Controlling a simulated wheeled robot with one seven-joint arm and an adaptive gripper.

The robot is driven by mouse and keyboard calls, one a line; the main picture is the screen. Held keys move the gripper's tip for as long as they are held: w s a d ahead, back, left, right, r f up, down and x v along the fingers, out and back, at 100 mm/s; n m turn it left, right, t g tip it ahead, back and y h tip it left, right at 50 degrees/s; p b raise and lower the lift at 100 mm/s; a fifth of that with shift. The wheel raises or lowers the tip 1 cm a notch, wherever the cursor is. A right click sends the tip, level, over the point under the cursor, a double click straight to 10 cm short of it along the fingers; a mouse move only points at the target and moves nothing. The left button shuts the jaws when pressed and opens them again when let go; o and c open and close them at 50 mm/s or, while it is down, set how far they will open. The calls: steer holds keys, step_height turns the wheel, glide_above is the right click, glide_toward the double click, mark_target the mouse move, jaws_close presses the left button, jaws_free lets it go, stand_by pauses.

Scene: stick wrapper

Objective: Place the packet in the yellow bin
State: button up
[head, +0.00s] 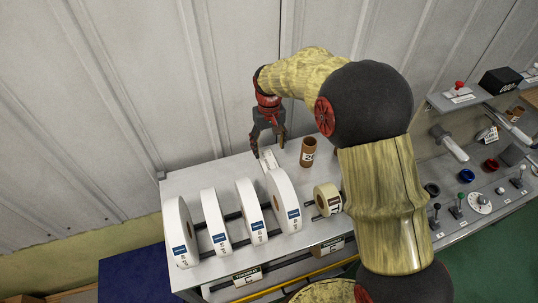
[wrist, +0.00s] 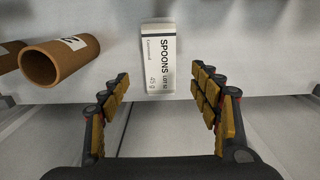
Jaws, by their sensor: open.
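The packet (wrist: 158,58) is a white box marked "SPOONS" lying on the grey surface in the wrist view. In the head view a small white packet (head: 268,160) sits at the back of the table, just under my gripper (head: 268,145). In the wrist view my gripper (wrist: 161,80) is open, with the packet ahead of and roughly centred between its fingertips. The fingers look apart from the packet. I cannot make out a yellow bin in either view.
Several white label rolls (head: 282,200) and a cream roll (head: 328,200) line the table (head: 180,187). A control panel (head: 470,200) is at right, a wall behind.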

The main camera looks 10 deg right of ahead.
steer(key=shift+r, duration=1.75)
